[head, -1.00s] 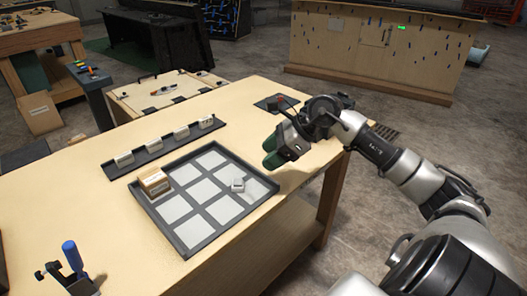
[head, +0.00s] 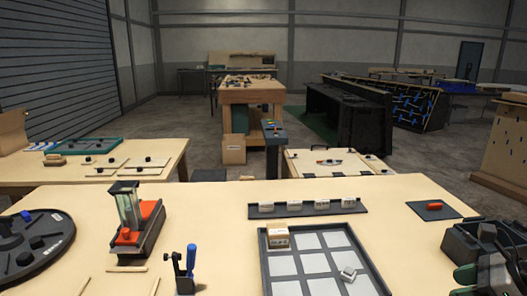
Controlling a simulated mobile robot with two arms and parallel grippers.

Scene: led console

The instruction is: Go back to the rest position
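My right gripper (head: 468,277) shows only in part at the lower right edge, with green fingertips above the table's right side. I cannot tell how far its fingers are apart, and I see nothing held in it. My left gripper and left arm are out of view. On the table (head: 390,220), a dark tray (head: 264,262) with white square cells is cut off by the bottom edge. A beige box (head: 278,238) sits at its back left corner and a small grey-white block (head: 348,273) lies in its right part. The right gripper is right of this tray, apart from it.
A dark rack (head: 308,210) with several small white blocks lies behind the tray. A dark pad (head: 434,211) with a red piece lies back right. At left stand a black round plate (head: 30,250), a red-based fixture (head: 138,240) and a blue-handled clamp (head: 186,270).

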